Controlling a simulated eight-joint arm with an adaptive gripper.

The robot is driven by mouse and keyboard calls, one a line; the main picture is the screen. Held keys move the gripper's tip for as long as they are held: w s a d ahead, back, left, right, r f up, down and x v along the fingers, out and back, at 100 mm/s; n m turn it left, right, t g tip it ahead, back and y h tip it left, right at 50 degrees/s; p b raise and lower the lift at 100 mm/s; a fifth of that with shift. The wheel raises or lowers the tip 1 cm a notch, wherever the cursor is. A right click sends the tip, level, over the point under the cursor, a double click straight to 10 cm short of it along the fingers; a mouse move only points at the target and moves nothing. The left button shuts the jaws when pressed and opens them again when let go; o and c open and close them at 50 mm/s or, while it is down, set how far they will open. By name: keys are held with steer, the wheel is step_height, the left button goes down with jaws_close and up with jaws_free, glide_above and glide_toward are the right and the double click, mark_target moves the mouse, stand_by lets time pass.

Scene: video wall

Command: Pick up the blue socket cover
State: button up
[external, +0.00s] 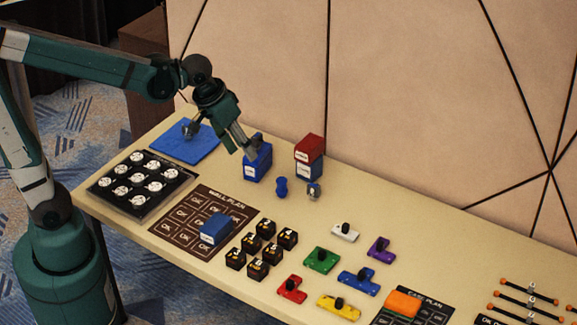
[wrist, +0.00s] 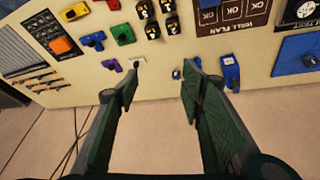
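Several flat coloured pieces with black knobs lie on the table; the blue one, which looks like the blue socket cover (external: 358,282), lies between the green and yellow ones. It also shows at the upper left of the wrist view (wrist: 93,41). My gripper (external: 220,141) is open and empty at the table's left half, well to the left of that piece in the external view. One finger overlaps a labelled blue box (external: 258,172) there; I cannot tell whether they touch. Both spread fingers of my gripper (wrist: 160,92) show in the wrist view with nothing between them.
A red-and-blue box stack (external: 309,158), a small blue piece (external: 281,187) and several black cubes (external: 262,248) stand between. A blue block (external: 215,229) lies on the wall plan (external: 180,212). A blue mat (external: 185,142) lies at the left. The wall panel rises behind the table.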

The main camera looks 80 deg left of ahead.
steer(key=w+a+f+n+g+b, duration=0.2)
steer(key=w+a+f+n, duration=0.2)
steer(key=w+a+f, duration=0.55)
steer(key=n+g+b, duration=0.1)
steer(key=n+g, duration=0.1)
steer(key=n, duration=0.2)
glide_above(282, 180)
steer(key=d, duration=0.1)
step_height(282, 180, down, 16)
steer(key=shift+s+r, duration=0.15)
steer(key=shift+r, duration=0.1)
steer(key=shift+a+f, duration=0.15)
steer(key=shift+f, duration=0.15)
steer(key=shift+a+f, duration=0.1)
steer(key=shift+f, duration=1.2)
steer(key=shift+f, duration=0.15)
steer(key=shift+a+f+b, duration=0.2)
steer(key=shift+f+b, duration=0.25)
steer(key=shift+f, duration=0.8)
steer(key=shift+a+f+b, duration=0.15)
steer(key=shift+f+b, duration=0.25)
steer(key=shift+f, duration=0.8)
steer(key=shift+c, duration=0.7)
steer(key=c, duration=0.7)
